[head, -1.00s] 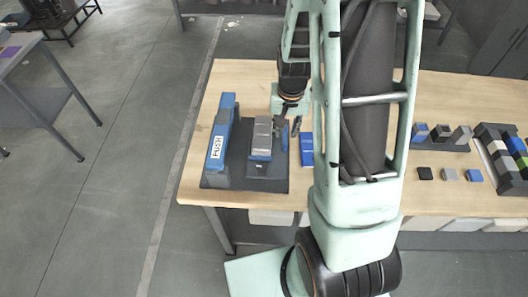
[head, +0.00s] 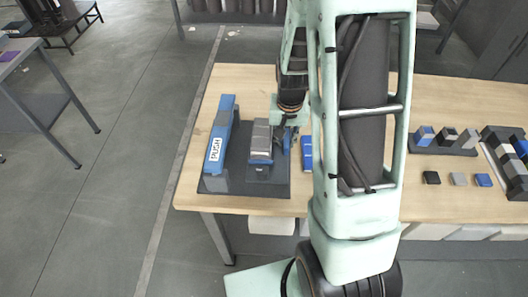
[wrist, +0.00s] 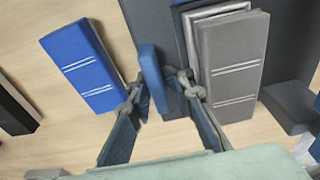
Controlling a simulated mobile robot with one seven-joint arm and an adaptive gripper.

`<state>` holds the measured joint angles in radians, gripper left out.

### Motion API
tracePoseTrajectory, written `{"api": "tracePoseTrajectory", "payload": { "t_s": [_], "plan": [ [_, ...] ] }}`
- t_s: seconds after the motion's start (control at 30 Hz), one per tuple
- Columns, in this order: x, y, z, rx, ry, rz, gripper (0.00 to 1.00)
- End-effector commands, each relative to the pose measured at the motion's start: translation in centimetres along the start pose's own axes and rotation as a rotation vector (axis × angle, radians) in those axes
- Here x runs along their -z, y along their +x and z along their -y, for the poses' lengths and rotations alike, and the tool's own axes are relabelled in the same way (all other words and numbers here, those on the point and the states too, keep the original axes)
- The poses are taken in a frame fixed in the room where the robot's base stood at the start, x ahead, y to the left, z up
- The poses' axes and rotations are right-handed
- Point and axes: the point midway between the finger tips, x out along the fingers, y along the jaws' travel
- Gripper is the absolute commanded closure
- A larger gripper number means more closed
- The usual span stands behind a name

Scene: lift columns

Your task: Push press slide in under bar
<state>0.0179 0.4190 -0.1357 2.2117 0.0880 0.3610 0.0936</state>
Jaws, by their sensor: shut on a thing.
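The press stands at the table's left end, on a dark base (head: 232,186). Its long blue bar (head: 221,128), marked PUSH, runs along the left side. To its right is the slide with grey blocks (head: 261,134) and a blue front; the grey blocks also show in the wrist view (wrist: 232,62). The slide is beside the bar, not under it. An upright blue tab (wrist: 151,80) stands at the slide's right side. My gripper (wrist: 160,92) is shut on this tab, one finger on each side. In the head view my gripper (head: 287,139) is partly hidden.
A loose blue block (wrist: 83,66) lies on the table (head: 240,82) close beside my gripper; the head view shows it too (head: 307,153). Several small blocks and dark holders (head: 440,150) stand at the right. My arm hides the table's middle.

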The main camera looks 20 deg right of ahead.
Motion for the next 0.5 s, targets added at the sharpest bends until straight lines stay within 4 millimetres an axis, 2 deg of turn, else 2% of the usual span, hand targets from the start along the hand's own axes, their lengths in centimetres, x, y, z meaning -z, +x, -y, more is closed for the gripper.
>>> {"api": "tracePoseTrajectory", "payload": {
  "t_s": [0.03, 0.23, 0.5],
  "plan": [
    [-0.6, 0.5, -0.7, -0.009, 0.006, 0.016, 0.97],
    [-0.8, 0.5, -0.8, -0.011, 0.007, 0.019, 0.98],
    [-0.8, 0.5, 0.8, -0.010, 0.005, 0.020, 0.97]
  ]
}}
